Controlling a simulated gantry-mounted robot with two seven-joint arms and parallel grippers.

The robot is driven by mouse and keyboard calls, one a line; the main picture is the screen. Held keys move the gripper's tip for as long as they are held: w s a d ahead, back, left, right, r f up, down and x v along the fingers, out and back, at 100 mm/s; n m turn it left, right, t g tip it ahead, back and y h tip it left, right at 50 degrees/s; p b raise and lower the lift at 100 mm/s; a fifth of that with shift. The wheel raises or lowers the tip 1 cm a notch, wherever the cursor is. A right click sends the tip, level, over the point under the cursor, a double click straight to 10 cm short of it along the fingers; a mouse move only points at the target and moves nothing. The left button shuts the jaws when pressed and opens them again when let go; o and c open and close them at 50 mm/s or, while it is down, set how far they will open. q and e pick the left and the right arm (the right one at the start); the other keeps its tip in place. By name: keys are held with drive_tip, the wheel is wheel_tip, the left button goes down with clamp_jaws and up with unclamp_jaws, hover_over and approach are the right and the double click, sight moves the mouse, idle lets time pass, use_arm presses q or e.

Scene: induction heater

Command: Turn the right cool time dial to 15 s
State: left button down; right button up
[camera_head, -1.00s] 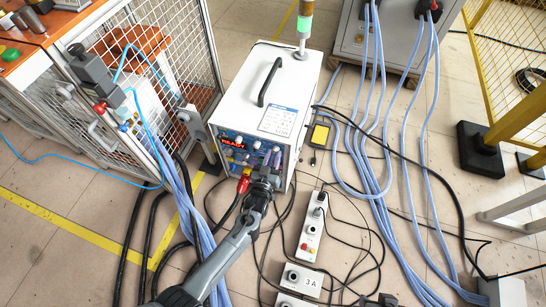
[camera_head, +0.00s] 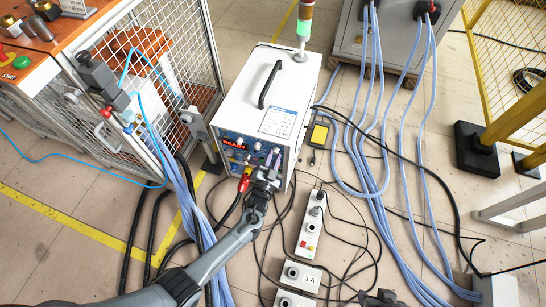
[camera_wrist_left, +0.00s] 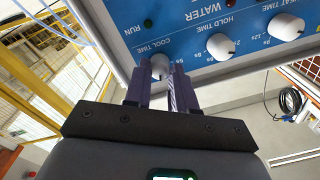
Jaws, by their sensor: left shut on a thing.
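The white induction heater (camera_head: 268,85) stands on the floor with its blue control panel (camera_head: 232,150) facing me and a lit red display. My left gripper (camera_head: 273,165) is at the right part of that panel. In the left wrist view, the panel appears upside down. There the pale cool time dial (camera_wrist_left: 160,64) sits between the purple fingers of my left gripper (camera_wrist_left: 161,76), which are closed on it. The fingers partly hide the dial and its scale, so its setting cannot be read. A dark piece at the bottom edge may be my right gripper (camera_head: 380,298); its fingers are unclear.
The hold time dial (camera_wrist_left: 221,46) and heat time dial (camera_wrist_left: 285,27) are beside the held dial. A red connector (camera_head: 244,180) and cables hang close to my left gripper. A mesh cage (camera_head: 185,60) stands left; blue hoses (camera_head: 372,150) run right.

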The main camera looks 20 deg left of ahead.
use_arm(q)
drive_tip(key=shift+m, duration=0.5)
drive_tip(key=c, duration=0.9)
unclamp_jaws()
drive_tip(key=shift+c, duration=0.2)
drive_tip(key=shift+s+p, duration=0.45)
drive_tip(key=shift+s, duration=0.05)
drive_tip(key=s+p, duration=0.4)
drive_tip(key=s, duration=0.6)
drive_tip(key=shift+d+f, duration=0.15)
drive_tip(key=shift+d, duration=0.2)
